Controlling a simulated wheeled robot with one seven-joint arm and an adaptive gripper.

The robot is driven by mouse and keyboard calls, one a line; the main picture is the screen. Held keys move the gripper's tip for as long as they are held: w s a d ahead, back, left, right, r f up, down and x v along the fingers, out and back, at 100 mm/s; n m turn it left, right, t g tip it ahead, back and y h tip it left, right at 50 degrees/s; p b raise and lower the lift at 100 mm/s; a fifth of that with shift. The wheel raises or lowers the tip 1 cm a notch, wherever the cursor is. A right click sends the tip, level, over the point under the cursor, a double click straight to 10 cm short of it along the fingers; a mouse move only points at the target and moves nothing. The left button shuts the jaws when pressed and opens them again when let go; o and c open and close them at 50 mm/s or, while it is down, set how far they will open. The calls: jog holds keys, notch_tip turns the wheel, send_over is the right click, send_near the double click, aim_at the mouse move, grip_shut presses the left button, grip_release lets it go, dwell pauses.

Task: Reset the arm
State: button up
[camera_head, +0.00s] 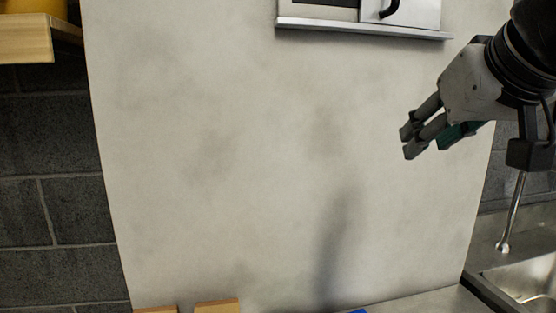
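My gripper (408,143) hangs at the upper right of the head view, in front of the pale wall panel. Its dark fingers point down and to the left. They look close together from this angle, and I cannot tell whether they are open or shut. I see nothing held between them. My arm enters from the top right corner.
A white appliance (410,16) is mounted at the top of the wall panel (220,150). A metal sink (530,280) with a faucet (510,220) is at the lower right. A wooden shelf (25,40) juts in at upper left. Wooden pieces (217,306) and a blue object (358,311) show at the bottom edge.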

jog(key=s+f+g, duration=0.3)
jog(key=s+f, duration=0.4)
jog(key=f, duration=0.4)
jog(key=s+f+g, duration=0.3)
jog(key=s+f, duration=0.4)
jog(key=f, duration=0.5)
jog(key=shift+s+a+g, duration=0.35)
jog(key=shift+a+g, duration=0.05)
jog(key=shift+a, duration=0.05)
jog(key=shift+r, duration=0.1)
